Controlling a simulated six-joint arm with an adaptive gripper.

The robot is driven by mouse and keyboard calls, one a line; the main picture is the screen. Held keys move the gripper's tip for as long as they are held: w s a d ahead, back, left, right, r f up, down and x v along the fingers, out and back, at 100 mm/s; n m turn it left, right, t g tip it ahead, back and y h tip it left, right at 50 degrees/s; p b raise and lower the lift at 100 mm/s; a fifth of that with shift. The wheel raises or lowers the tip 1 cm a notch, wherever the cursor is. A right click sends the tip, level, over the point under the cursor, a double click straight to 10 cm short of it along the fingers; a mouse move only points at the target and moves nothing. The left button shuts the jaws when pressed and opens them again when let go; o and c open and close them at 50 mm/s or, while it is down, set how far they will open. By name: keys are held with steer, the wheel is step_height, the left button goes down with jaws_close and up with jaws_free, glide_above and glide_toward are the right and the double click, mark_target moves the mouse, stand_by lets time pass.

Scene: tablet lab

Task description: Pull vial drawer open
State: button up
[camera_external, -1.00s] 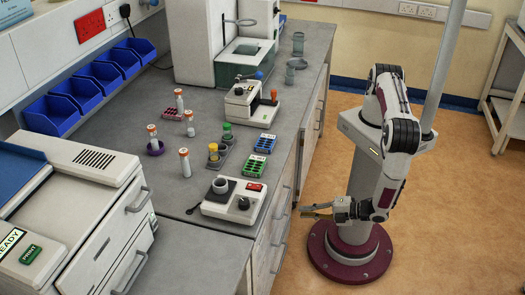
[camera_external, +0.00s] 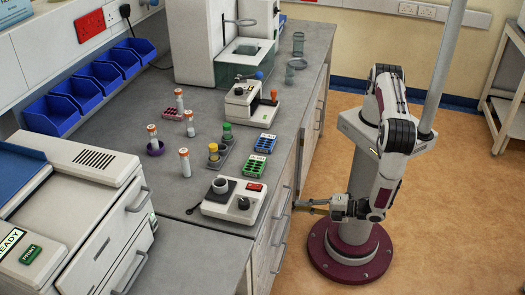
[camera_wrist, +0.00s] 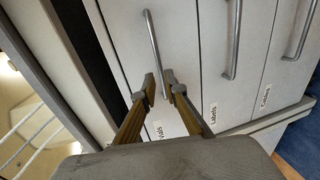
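The vial drawer (camera_wrist: 130,55) has a pale front with a "Vials" label (camera_wrist: 158,131) and a long metal bar handle (camera_wrist: 154,50); it looks shut. My gripper (camera_wrist: 160,84) shows in the wrist view with its two yellowish fingers apart, one on each side of the handle's lower end. I cannot tell whether either finger touches the bar. In the external view my gripper (camera_external: 303,203) is beside the bench's drawer fronts, close to the handles (camera_external: 285,201); the labels are not readable there.
Drawers labelled "Labels" (camera_wrist: 211,116) and a third label (camera_wrist: 265,97) sit beside the vial drawer, each with a bar handle. The grey bench top (camera_external: 225,140) holds vials, racks and devices above. The floor (camera_external: 450,220) around my base is clear.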

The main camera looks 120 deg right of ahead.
mark_target(286, 204)
steer(key=shift+x, duration=3.35)
jaws_close()
steer(key=f+v, duration=0.2)
steer(key=v, duration=0.9)
steer(key=s+f+v, duration=0.1)
steer(key=f+v, duration=0.2)
steer(key=v, duration=0.9)
steer(key=shift+a, duration=0.45)
steer(key=shift+r, duration=0.1)
jaws_free()
